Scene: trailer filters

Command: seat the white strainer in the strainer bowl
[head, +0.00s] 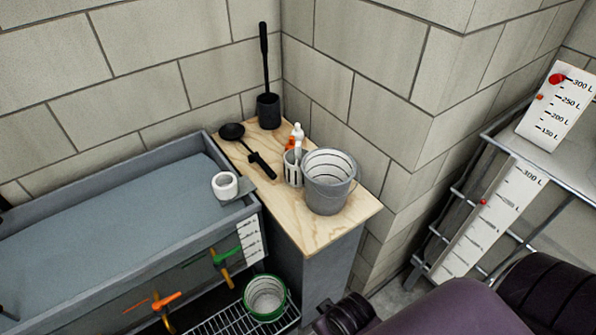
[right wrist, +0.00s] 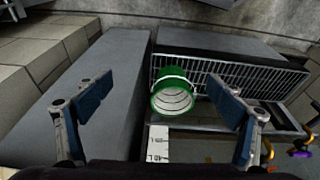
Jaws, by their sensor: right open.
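A small white open cylinder (head: 225,185), perhaps the white strainer, sits on a grey plate at the right front corner of the trough in the head view. I cannot make out a strainer bowl for certain. My right gripper (right wrist: 160,95) is open and empty, its two blue-padded fingers wide apart in the right wrist view. A green bucket (right wrist: 175,91) shows beyond and between the fingers, apart from them. My purple right arm is at the lower right of the head view. My left gripper is not in view.
Below, the green bucket sits on a wire rack (head: 215,323). Orange and green valve handles stick out from the trough (head: 100,282).

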